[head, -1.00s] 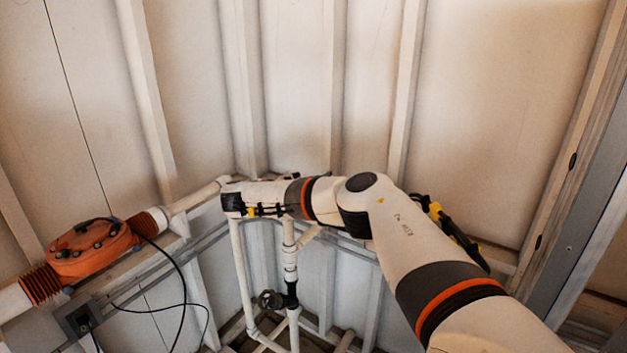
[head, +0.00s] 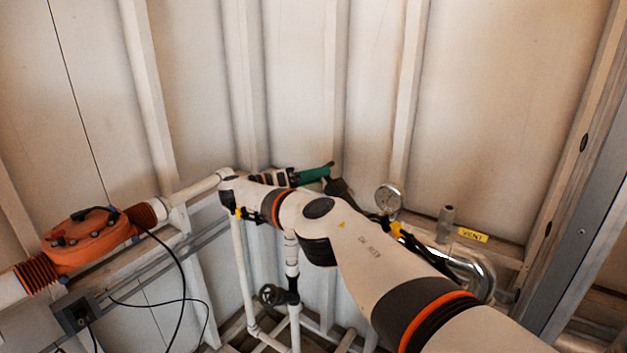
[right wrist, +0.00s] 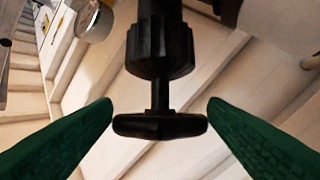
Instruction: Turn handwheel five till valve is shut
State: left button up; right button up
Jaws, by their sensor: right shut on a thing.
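My right gripper (head: 326,172) reaches out past my forearm in the head view, its green fingers at a black valve (head: 339,188) by the back wall. In the right wrist view, the two green fingers of the right gripper (right wrist: 160,124) flank a black handwheel (right wrist: 160,126) seen edge-on, one at each end of its rim. The gripper is shut on this handwheel. A thin stem joins the wheel to the black valve body (right wrist: 160,45). No number shows on the wheel. The pipe behind the valve is partly hidden by my arm. My left gripper is out of view.
A second dark handwheel (head: 270,295) sits lower on the white piping. A pressure gauge (head: 389,198), a yellow VENT label (head: 473,235) and a shiny bent pipe (head: 470,268) lie to the right. An orange housing (head: 88,243) with black cables stands left.

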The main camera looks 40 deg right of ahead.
dwell(0.6)
jog(key=o, duration=0.9)
